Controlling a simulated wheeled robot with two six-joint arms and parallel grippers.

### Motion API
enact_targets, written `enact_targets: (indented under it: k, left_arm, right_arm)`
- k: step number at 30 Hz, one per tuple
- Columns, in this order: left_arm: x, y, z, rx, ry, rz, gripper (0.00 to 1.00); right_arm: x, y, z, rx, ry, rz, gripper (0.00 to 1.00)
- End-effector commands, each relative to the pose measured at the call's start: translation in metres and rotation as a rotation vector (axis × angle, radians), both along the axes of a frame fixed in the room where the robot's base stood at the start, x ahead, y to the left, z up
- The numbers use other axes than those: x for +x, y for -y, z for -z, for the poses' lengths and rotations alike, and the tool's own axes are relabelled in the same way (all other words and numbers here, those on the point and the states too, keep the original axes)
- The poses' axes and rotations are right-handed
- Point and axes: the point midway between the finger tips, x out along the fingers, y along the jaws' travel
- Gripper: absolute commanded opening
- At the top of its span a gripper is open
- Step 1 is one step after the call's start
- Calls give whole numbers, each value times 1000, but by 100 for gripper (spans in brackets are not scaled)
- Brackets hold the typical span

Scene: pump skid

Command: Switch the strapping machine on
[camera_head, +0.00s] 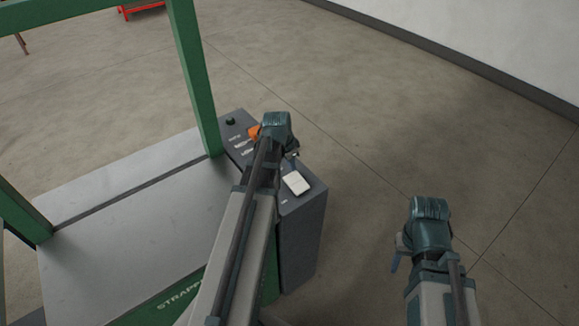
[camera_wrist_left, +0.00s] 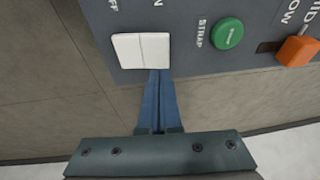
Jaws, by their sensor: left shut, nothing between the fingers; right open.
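The strapping machine (camera_head: 120,235) has a grey control panel (camera_head: 314,190) at its right side. A white two-part rocker switch (camera_head: 296,183) sits at the panel's near end; it also shows in the left wrist view (camera_wrist_left: 141,50), with OFF lettering above its left half and a partly cut-off label ending in N above its right. I cannot tell which half is pressed in. My left gripper (camera_wrist_left: 156,76) is shut and empty, its blue fingertips at the switch's lower edge, near the right half; contact is unclear. My right gripper (camera_head: 398,249) is open, above the floor, away from the machine.
A green STRAP button (camera_wrist_left: 227,33) and an orange knob (camera_wrist_left: 298,49) sit to the right of the switch. The green frame (camera_head: 195,80) rises over the table. Floor right of the machine is clear.

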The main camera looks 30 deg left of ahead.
Motion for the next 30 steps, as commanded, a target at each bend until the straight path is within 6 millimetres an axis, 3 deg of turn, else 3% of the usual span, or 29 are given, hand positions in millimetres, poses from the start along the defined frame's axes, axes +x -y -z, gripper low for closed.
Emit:
enact_targets:
  k: [1, 6, 20, 30]
  left_arm:
    - [1, -3, 14, -1, 0, -2, 0]
    - [2, -8, 30, 0, 0, -2, 0]
    - [3, -10, 32, -4, -2, -2, 0]
    - [12, -28, 49, -221, -91, -1, 0]
  right_arm:
    - [0, 0, 14, 0, 0, 0, 50]
    - [0, 0, 30, 0, 0, 0, 50]
    - [0, 0, 32, 0, 0, 0, 50]
    - [0, 0, 51, 0, 0, 0, 50]
